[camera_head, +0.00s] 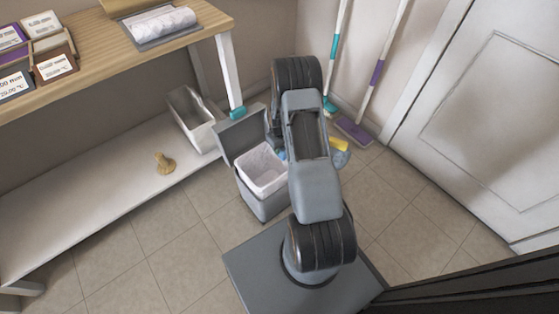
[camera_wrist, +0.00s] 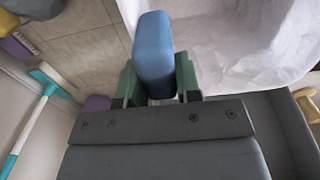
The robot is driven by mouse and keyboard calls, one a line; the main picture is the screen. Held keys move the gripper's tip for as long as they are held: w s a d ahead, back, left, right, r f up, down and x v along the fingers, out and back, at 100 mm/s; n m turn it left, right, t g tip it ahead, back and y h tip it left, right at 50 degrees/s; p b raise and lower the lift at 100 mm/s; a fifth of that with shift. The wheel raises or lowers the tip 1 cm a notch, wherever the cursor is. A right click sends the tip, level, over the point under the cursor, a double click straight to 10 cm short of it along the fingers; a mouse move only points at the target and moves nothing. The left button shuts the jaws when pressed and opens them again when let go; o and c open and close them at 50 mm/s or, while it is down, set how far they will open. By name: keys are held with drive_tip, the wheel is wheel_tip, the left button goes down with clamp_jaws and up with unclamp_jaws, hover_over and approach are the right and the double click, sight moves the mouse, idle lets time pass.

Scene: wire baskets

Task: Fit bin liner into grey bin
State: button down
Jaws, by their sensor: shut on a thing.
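The grey bin (camera_head: 262,203) stands on the floor with its lid (camera_head: 242,132) raised. The white bin liner (camera_head: 261,169) sits in the bin's mouth and lines the visible inner walls. In the wrist view the crumpled white liner (camera_wrist: 235,45) fills the upper right, beside my gripper. My gripper (camera_wrist: 158,78) has green fingers shut on a blue block-like piece (camera_wrist: 154,45) at the liner's edge. I cannot tell if that piece is joined to the liner.
A shelf unit (camera_head: 95,215) with a wooden top stands left of the bin. It holds an open white bin (camera_head: 192,118) and a small tan object (camera_head: 164,163). Mops (camera_head: 355,130) lean on the back wall, and a yellow item (camera_head: 340,146) lies behind my arm. A door (camera_head: 490,120) is at right.

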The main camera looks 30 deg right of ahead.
drive_tip(key=shift+f+b, duration=1.1)
drive_tip(key=shift+f, duration=2.7)
drive_tip(key=shift+f, duration=0.15)
drive_tip(key=c, duration=0.8)
unclamp_jaws()
drive_tip(key=shift+r, duration=0.2)
